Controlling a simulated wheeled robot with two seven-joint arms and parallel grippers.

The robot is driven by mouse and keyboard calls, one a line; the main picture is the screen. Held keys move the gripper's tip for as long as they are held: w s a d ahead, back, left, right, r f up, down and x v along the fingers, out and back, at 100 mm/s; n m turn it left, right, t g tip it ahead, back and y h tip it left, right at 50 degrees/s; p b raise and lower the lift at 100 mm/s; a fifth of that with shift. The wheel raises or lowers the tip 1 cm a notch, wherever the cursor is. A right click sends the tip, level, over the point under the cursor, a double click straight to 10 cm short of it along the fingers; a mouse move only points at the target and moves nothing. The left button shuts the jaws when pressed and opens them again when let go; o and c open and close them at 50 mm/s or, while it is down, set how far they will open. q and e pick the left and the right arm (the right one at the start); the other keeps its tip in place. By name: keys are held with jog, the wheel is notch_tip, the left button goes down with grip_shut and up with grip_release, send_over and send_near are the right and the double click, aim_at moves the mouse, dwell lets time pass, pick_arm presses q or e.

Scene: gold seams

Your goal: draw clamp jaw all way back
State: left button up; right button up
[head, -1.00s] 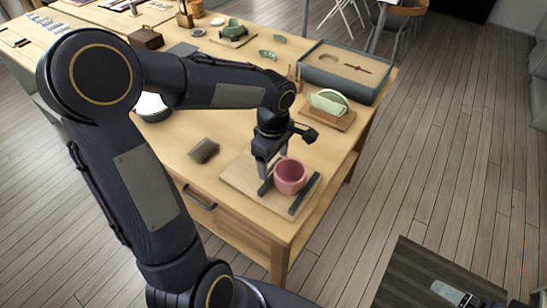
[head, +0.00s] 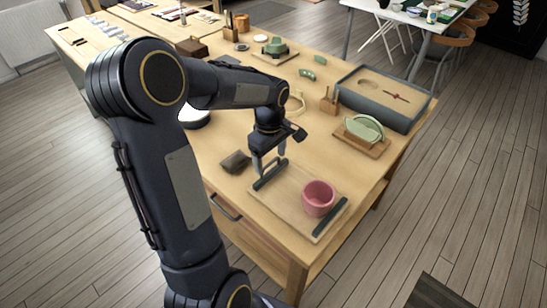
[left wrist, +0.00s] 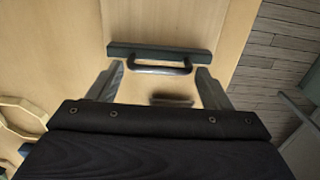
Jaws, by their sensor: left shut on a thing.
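The clamp's wooden board (head: 287,203) lies on the near corner of the bench. Its movable jaw (head: 271,174) is a dark bar at the board's left end, with a dark handle. The jaw (left wrist: 160,50) and handle (left wrist: 160,70) also show in the left wrist view. My left gripper (head: 269,166) is shut on the jaw's handle; its fingers sit at the two ends of it in the wrist view. A wide bare stretch of board separates cup and movable jaw. My right gripper is not in view.
A dark brown block (head: 235,162) lies just left of the board. A green piece on a wooden stand (head: 362,135) and a grey tray (head: 385,98) are farther back right. A small wooden holder (head: 329,100) stands near the tray.

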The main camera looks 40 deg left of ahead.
pick_arm(q)
jog(key=o, duration=1.4)
jog(key=shift+a, duration=0.3)
jog(key=shift+c, duration=0.2)
jog(key=shift+d, duration=0.1)
notch_tip(320, 180, up, 8)
